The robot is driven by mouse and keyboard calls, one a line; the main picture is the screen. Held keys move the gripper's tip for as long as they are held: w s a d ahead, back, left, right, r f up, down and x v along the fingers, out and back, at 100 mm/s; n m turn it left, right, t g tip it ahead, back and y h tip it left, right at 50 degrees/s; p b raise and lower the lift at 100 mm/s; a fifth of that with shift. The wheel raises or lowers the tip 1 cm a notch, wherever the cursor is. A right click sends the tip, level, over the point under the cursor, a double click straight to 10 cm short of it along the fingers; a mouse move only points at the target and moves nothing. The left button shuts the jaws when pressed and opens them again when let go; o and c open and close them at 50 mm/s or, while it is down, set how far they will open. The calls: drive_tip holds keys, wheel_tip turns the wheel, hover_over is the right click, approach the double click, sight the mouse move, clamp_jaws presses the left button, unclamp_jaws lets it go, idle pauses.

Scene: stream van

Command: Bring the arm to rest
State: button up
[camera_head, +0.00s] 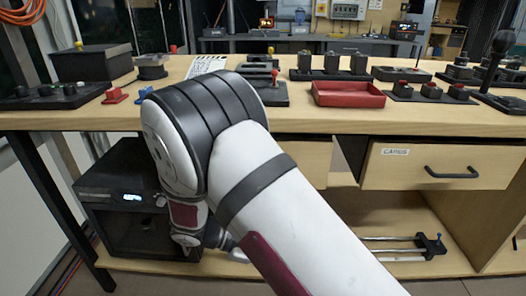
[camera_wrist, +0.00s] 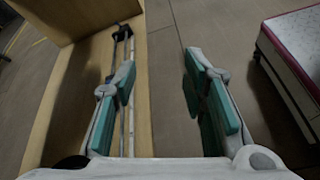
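My arm (camera_head: 270,185) crosses the middle of the head view, white with black bands, bent over in front of the table. Its end points down in front of the lower shelf, and my gripper is mostly hidden behind the arm there. In the wrist view my gripper (camera_wrist: 165,90) shows two fingers with green pads, spread wide apart. Nothing is between them. Below the gap I see the floor and the edge of a wooden shelf.
The wooden table (camera_head: 330,118) carries a red tray (camera_head: 348,94), switch boxes and a joystick (camera_head: 497,65). A drawer (camera_head: 440,167) sits below. A black box with a display (camera_head: 130,200) and a rail device (camera_head: 430,246) stand low. A white and red padded thing (camera_wrist: 298,40) is at right.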

drive_tip(key=s+d+r+m+g+y, duration=0.25)
drive_tip(key=s+d+r+m, duration=0.2)
drive_tip(key=r, duration=0.45)
drive_tip(key=s+d+r+m+g+y, duration=0.1)
drive_tip(key=s+d+r+m+y, duration=0.35)
drive_tip(key=r, duration=0.45)
drive_tip(key=s+d+r+m+t+y, duration=0.2)
drive_tip(key=s+m+y, duration=0.1)
drive_tip(key=s, duration=0.6)
drive_tip(key=s+d+r+m+t+y, duration=0.1)
drive_tip(key=s+d+r+m+y, duration=0.15)
drive_tip(key=s, duration=0.65)
wheel_tip(320, 180, up, 35)
drive_tip(key=t+p, duration=0.4)
drive_tip(key=p, duration=2.8)
drive_tip(key=shift+s+p, duration=0.15)
drive_tip(key=shift+p, duration=0.25)
drive_tip(key=shift+d+n+t+y, duration=0.1)
drive_tip(key=shift+n+t+y, duration=0.15)
